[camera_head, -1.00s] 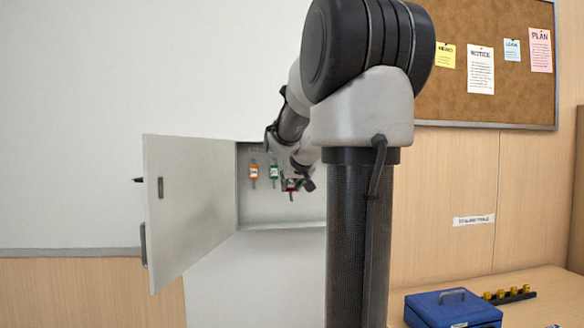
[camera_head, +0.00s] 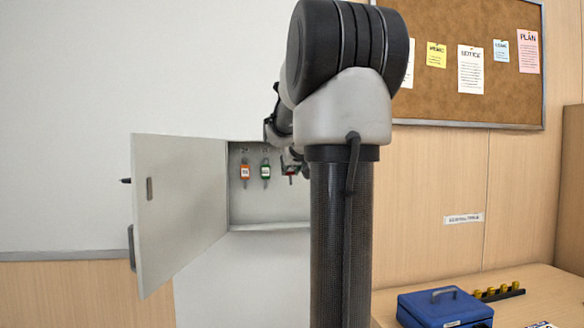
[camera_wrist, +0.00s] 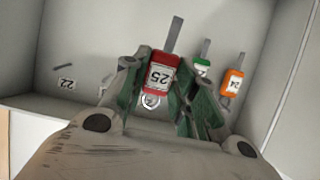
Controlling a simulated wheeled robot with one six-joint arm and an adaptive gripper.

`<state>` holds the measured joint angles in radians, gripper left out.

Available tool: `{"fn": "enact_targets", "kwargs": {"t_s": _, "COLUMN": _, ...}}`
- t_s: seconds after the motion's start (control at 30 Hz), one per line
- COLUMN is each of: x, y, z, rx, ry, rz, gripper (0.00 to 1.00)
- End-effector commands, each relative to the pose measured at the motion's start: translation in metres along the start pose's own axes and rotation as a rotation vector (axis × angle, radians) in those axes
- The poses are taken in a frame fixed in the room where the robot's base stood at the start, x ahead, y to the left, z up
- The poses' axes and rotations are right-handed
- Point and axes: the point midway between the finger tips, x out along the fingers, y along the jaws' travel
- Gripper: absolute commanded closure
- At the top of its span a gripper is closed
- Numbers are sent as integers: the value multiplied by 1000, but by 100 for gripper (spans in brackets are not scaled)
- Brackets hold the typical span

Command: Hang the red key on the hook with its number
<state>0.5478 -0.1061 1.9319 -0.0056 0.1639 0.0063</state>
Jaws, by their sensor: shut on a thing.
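The red key (camera_wrist: 158,75) has a tag that reads 25, upside down in the wrist view. My gripper (camera_wrist: 157,84) is shut on this tag. The key's grey shaft points away from the fingers, and its ring shows between them. In the head view the red key (camera_head: 291,171) is small, inside the open wall cabinet and to the right of the green key. My arm hides part of the cabinet there. A label 22 (camera_wrist: 66,84) is on the cabinet's back panel, left in the wrist view. I cannot make out a label 25 on the panel.
An orange key (camera_head: 245,172) tagged 24 and a green key (camera_head: 265,170) hang in the cabinet close beside the held key. The open cabinet door (camera_head: 180,210) stands out on the left. A blue cash box (camera_head: 444,308) sits on the counter at right.

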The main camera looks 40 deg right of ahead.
Motion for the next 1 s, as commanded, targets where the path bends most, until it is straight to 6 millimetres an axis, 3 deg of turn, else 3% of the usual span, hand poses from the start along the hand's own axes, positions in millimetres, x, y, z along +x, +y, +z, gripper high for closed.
{"fn": "enact_targets", "kwargs": {"t_s": 0.7, "x": 44, "y": 0, "z": -13, "rx": 0, "ry": -1, "rz": 0, "gripper": 90}}
{"fn": "enact_targets", "kwargs": {"t_s": 1.0, "x": 52, "y": 0, "z": -13, "rx": 0, "ry": 0, "rz": 0, "gripper": 90}}
